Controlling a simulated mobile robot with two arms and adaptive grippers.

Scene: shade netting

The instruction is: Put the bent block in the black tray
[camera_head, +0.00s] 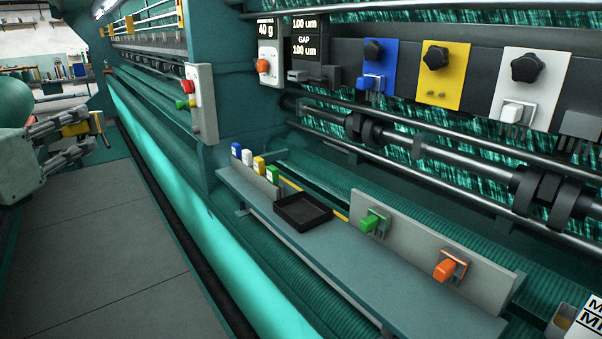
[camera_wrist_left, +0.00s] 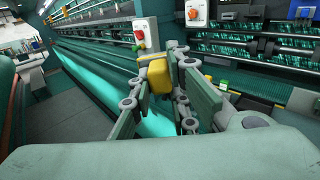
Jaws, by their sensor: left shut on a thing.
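My left gripper (camera_head: 80,126) is at the left edge of the head view, shut on a yellow block and holding it up over the grey floor. The yellow block (camera_head: 76,129) is partly covered by the fingers; an angled yellow-orange part sticks out to the right. In the left wrist view the yellow block (camera_wrist_left: 157,75) sits between the fingers of my left gripper (camera_wrist_left: 162,88). The black tray (camera_head: 303,212) is square, shallow and empty, on the grey-green shelf of the machine, well to the right of the gripper. My right gripper is not in view.
Small blue, white, yellow and green blocks (camera_head: 255,160) stand in a row behind the tray. A panel with a green knob (camera_head: 374,222) and an orange knob (camera_head: 450,267) stands right of it. A switch box (camera_head: 198,102) juts out between gripper and tray. The shelf front (camera_head: 400,290) is bare.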

